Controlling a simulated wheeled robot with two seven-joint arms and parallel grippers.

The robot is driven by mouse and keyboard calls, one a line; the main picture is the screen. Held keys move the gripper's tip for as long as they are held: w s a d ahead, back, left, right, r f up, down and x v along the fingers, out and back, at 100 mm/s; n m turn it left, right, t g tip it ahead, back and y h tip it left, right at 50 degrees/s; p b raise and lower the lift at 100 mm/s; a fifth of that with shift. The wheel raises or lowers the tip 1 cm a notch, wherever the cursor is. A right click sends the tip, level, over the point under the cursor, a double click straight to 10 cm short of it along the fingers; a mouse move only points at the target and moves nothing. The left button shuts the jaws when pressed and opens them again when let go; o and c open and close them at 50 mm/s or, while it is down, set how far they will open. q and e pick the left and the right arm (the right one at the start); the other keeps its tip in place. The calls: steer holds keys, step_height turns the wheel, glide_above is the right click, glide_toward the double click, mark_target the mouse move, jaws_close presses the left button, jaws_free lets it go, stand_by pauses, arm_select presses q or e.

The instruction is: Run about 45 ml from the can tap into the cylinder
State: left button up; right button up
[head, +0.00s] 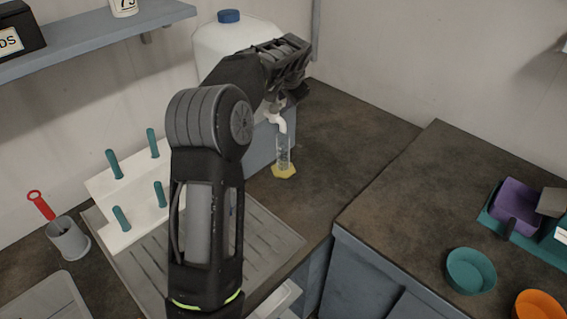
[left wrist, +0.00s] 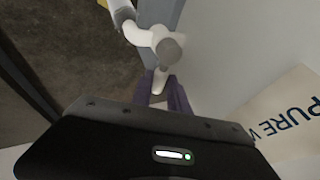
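The white can (head: 225,45) with a blue cap stands at the back, partly hidden by my left arm. Its white tap (head: 277,121) points down above a clear cylinder (head: 283,152) on a yellow foot. The cylinder stands upright on the counter; I cannot make out any water level or stream. My left gripper is at the tap; its fingers are hard to see in the head view. In the left wrist view its two dark fingers (left wrist: 161,88) lie close on both sides of the pale tap lever (left wrist: 161,76), below the tap's grey knob (left wrist: 169,48). My right gripper is not in view.
A white peg rack (head: 130,195) with teal pegs and a grey draining tray (head: 270,232) stand to the left. A grey shelf (head: 100,40) hangs at upper left. The right counter holds a teal bowl (head: 470,271) and an orange bowl (head: 538,305).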

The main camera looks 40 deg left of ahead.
arm_select(q)
steer(key=o, duration=0.5)
steer(key=shift+a, duration=0.1)
steer(key=shift+r, duration=0.25)
steer(key=b+v, duration=0.1)
steer(key=v, duration=0.6)
steer(key=shift+s+d+b, duration=0.2)
steer(key=shift+b, duration=0.15)
